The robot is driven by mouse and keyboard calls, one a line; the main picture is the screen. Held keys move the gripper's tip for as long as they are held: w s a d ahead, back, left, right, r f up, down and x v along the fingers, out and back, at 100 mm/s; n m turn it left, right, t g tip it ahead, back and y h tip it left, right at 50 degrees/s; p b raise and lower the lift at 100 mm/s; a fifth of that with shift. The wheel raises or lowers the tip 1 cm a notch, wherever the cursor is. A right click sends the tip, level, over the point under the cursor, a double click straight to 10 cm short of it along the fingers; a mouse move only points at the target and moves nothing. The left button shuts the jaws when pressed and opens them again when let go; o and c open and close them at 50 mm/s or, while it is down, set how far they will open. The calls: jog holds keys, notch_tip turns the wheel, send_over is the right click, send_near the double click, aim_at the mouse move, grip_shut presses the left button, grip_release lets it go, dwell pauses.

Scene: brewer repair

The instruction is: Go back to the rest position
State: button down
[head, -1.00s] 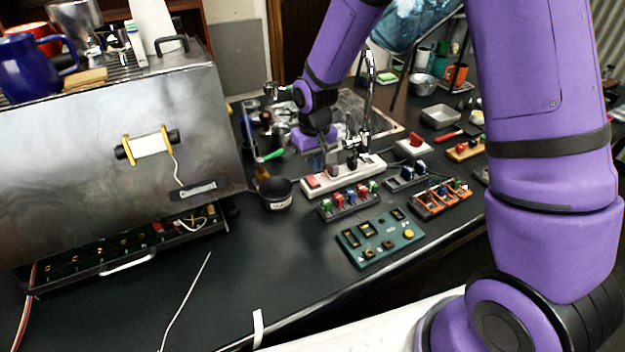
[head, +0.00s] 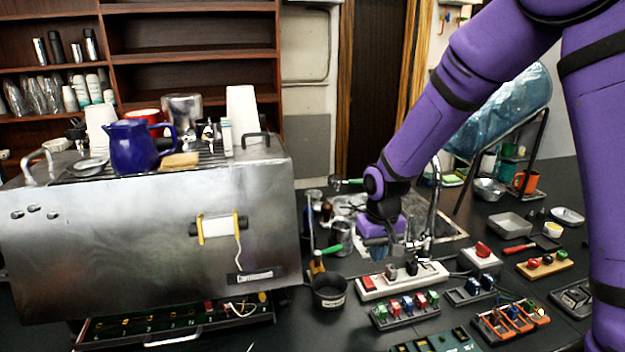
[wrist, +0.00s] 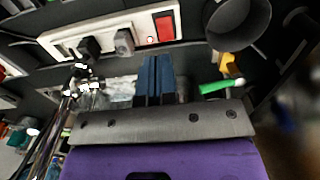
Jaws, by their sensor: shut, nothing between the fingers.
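My gripper (head: 398,252) hangs at the end of my purple arm, above the counter and behind the white power strip (head: 404,281). In the wrist view my gripper (wrist: 155,62) points toward the power strip (wrist: 72,42), with its fingers together and nothing between them. The strip has a red switch (wrist: 166,25) and dark plugs (wrist: 90,47). The fingers look apart from the strip, though their exact height cannot be told.
A tap (head: 434,205) stands just right of my gripper by the sink. A metal brewer (head: 130,245) with a blue jug (head: 132,148) fills the left.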

jog(key=s+d+r+m+t, duration=0.1)
jog(key=s+d+r, duration=0.2)
jog(key=s+r, duration=0.35)
jog(key=s+d+r+t, duration=0.1)
jog(key=s+d+r, duration=0.25)
jog(key=r, duration=0.65)
jog(key=s+d+r+t, duration=0.1)
jog(key=s+d+r, duration=0.1)
jog(key=s, duration=0.3)
jog(key=s+d+r+t, duration=0.1)
jog(key=s+r, duration=0.2)
jog(key=s, duration=0.3)
jog(key=s+d+r+m+t, duration=0.1)
jog(key=s+d+r, duration=0.1)
jog(key=s, duration=0.3)
jog(key=shift+s+d+r, duration=0.3)
jog(key=shift+r, duration=0.55)
